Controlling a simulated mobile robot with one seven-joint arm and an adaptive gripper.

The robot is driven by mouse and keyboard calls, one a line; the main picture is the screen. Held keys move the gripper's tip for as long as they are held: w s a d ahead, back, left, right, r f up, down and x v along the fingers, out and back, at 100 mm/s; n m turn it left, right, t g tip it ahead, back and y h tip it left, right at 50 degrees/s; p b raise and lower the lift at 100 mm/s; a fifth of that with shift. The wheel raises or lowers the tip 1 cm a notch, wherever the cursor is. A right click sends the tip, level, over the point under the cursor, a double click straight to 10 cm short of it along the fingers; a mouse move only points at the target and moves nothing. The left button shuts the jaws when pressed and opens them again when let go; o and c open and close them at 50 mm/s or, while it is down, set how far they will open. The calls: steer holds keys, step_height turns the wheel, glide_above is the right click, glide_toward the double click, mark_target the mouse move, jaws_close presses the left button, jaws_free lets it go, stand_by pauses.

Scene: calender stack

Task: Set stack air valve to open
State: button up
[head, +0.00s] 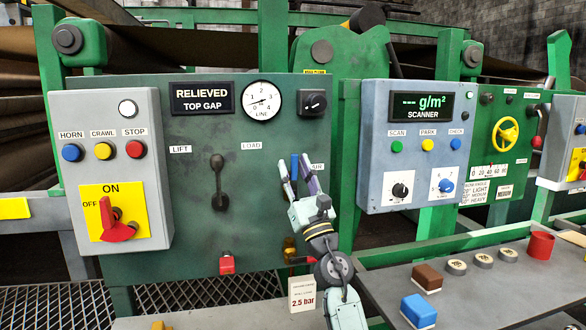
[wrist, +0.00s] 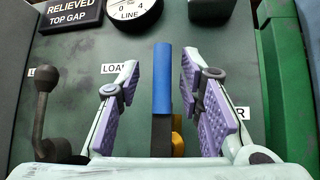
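The stack air valve shows as an upright blue lever (wrist: 162,80) with a dark lower part and a bit of brass body (wrist: 178,140) behind it. In the head view its blue end (head: 295,166) shows between my fingers, beside the partly covered AIR label (head: 318,167). My gripper (head: 296,172) is open in front of the green panel. In the wrist view its purple-padded fingers (wrist: 160,88) stand on either side of the blue lever, with a gap on both sides. The lower end of the lever is hidden by my gripper.
A dark lift/load lever (head: 218,180) stands left of my gripper on the green panel (head: 190,245). A red knob (head: 227,262) sits below it. A grey switch box (head: 110,170) is at left and the scanner box (head: 415,145) at right. A desk with several blocks lies lower right.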

steer(key=v, duration=1.1)
steer(key=shift+s, duration=0.1)
